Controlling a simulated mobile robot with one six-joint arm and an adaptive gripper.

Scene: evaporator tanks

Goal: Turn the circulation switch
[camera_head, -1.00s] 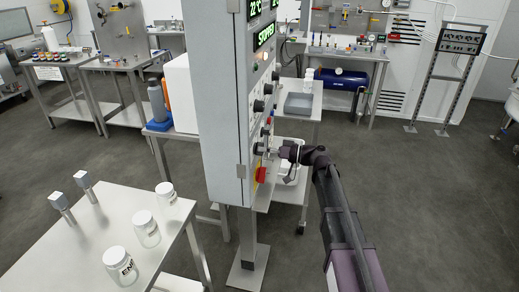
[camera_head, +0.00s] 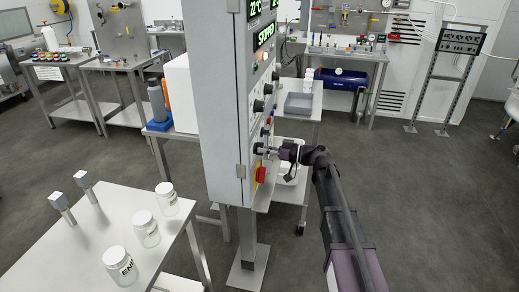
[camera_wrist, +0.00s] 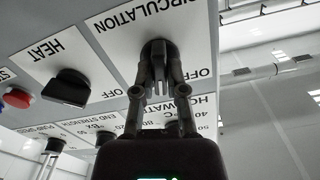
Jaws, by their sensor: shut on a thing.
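The circulation switch (camera_wrist: 157,52) is a black rotary knob on a white plate (camera_wrist: 120,42) marked CIRCULATION and OFF, upside down in the wrist view. My gripper (camera_wrist: 157,85) has a finger on each side of the knob and is shut on it. In the head view my gripper (camera_head: 272,151) reaches from the right to the panel face of the grey control cabinet (camera_head: 222,110). The knob is hidden there by the gripper and the steep angle.
A black HEAT knob (camera_wrist: 67,87) and a red button (camera_wrist: 18,98) sit beside the switch. A red switch (camera_head: 260,174) is below my gripper on the cabinet. A steel table (camera_head: 100,235) with glass jars stands at the left.

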